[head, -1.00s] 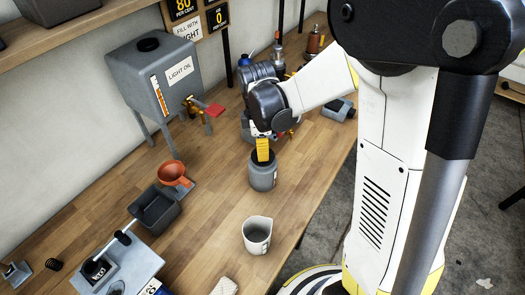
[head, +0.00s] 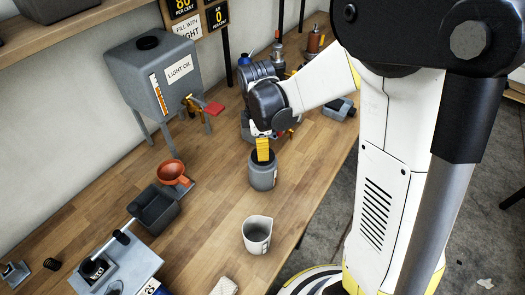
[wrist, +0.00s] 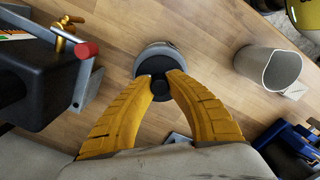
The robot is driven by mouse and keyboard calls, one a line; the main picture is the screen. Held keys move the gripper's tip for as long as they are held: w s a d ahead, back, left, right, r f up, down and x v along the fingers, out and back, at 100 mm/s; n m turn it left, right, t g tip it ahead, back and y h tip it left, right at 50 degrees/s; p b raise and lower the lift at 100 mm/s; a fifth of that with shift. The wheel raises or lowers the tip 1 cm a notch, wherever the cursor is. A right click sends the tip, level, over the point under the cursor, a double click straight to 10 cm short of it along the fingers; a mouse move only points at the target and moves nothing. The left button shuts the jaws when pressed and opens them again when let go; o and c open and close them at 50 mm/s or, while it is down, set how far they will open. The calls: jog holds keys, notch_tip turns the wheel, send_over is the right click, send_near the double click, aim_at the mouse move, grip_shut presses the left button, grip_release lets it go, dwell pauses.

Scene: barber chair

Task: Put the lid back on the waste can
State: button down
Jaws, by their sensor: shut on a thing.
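The waste can looks to be the grey can (head: 263,177) standing upright on the wooden workbench. Its dark round lid (wrist: 161,76) is at the can's mouth, with a strip of pale can rim showing beyond it in the wrist view. My gripper (head: 263,158) points down over the can. Its yellow fingers (wrist: 162,92) are closed around the lid's dark knob. In the head view the fingers hide part of the lid, so I cannot tell whether it sits flush.
An open grey measuring cup (head: 257,237) stands nearer the bench's front edge. A light oil tank (head: 155,75) on legs, an orange funnel (head: 172,173) and a dark bin (head: 155,209) stand to the left. Bare bench lies around the can.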

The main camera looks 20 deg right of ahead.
jog(key=c, duration=0.8)
grip_release()
jog(key=shift+c, duration=0.2)
jog(key=shift+r, duration=0.15)
jog(key=shift+r+p, duration=2.45)
jog(key=shift+r, duration=0.95)
grip_shut()
